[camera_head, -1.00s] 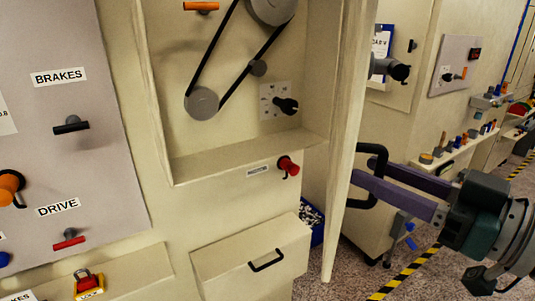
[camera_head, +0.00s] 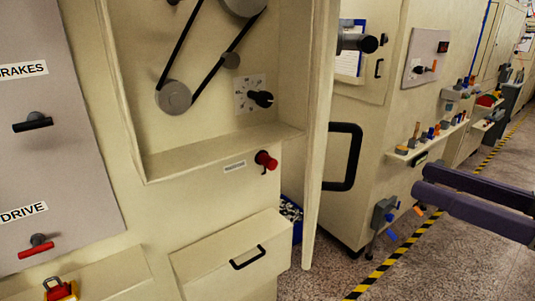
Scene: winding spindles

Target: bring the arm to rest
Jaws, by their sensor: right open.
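My right gripper (camera_head: 420,182) comes in from the right edge, with two long dark purple fingers apart and nothing between them. Its body is outside the picture. The fingertips are clear to the right of the black handle (camera_head: 356,158) on the open cabinet door (camera_head: 318,150), which is seen nearly edge-on. My left gripper is not in view.
The open cabinet shows a belt on grey pulleys (camera_head: 173,97), a black knob (camera_head: 262,99) and a red knob (camera_head: 266,160). A drawer (camera_head: 235,260) is below. Shelves with small parts (camera_head: 430,138) line the right wall. Speckled floor (camera_head: 440,265) is open at lower right.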

